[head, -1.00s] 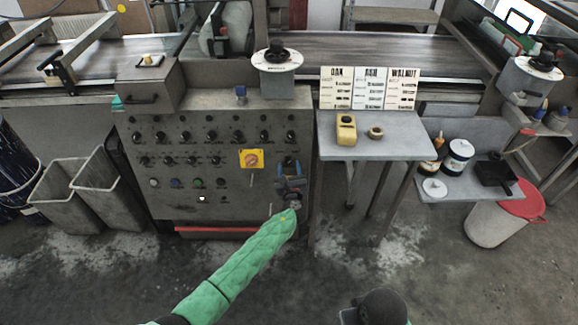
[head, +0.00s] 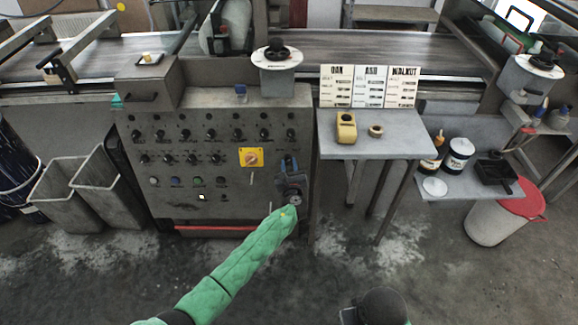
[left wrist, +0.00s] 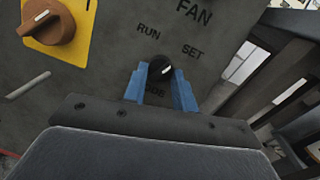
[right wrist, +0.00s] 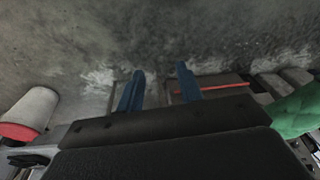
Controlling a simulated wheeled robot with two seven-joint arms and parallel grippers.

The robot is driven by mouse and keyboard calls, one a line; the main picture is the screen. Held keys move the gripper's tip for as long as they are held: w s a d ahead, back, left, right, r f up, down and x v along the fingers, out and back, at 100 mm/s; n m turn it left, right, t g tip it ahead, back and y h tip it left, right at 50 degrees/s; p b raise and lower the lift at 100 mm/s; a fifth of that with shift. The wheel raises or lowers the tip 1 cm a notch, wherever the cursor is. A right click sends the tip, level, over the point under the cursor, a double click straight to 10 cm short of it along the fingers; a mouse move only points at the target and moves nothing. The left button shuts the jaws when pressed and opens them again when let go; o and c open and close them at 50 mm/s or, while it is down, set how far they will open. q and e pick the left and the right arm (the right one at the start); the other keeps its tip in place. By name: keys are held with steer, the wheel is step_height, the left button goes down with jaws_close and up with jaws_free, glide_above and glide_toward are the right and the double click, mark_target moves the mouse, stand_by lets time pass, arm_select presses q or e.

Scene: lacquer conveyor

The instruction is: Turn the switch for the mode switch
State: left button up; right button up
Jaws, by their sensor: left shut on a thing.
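The mode switch (left wrist: 160,68) is a small round black knob with a white pointer mark on the grey panel. RUN is printed at its upper left and SET at its upper right; the label below is partly hidden. My left gripper (left wrist: 160,88) is shut on the knob, with a blue finger on each side. In the head view my left gripper (head: 287,165) is at the panel's lower right and covers the knob. My right gripper (right wrist: 160,82) is open and empty, pointing toward the bare concrete floor.
A yellow plate with an orange rotary switch (head: 251,157) is just left of my left gripper. Rows of black knobs (head: 212,135) fill the control panel (head: 222,205). A small grey table (head: 390,140) with a yellow device stands to the right. The floor in front is clear.

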arm_select(q)
steer(key=shift+f+n, duration=0.15)
steer(key=shift+n, duration=0.15)
steer(key=n+g+y+b, duration=0.1)
steer(key=n+b, duration=0.4)
steer(key=n, duration=0.2)
steer(key=shift+d, duration=0.2)
steer(key=n, duration=0.2)
steer(key=shift+r+n+g+y+b, duration=0.3)
steer(key=shift+n+g+b, duration=0.1)
steer(key=shift+n, duration=1)
arm_select(e)
steer(key=w+a+f+t+y, duration=0.2)
steer(key=w+a+f, duration=0.1)
steer(key=a+f, duration=0.6)
steer(key=shift+w+f+n+y, duration=0.2)
steer(key=shift+w+n+y, duration=0.1)
steer(key=shift+n, duration=0.1)
arm_select(q)
steer(key=shift+b, duration=0.3)
steer(key=o, duration=1)
steer(key=shift+r, duration=0.1)
steer(key=shift+c, duration=0.2)
steer(key=shift+s, duration=0.1)
arm_select(e)
steer(key=shift+f, duration=0.1)
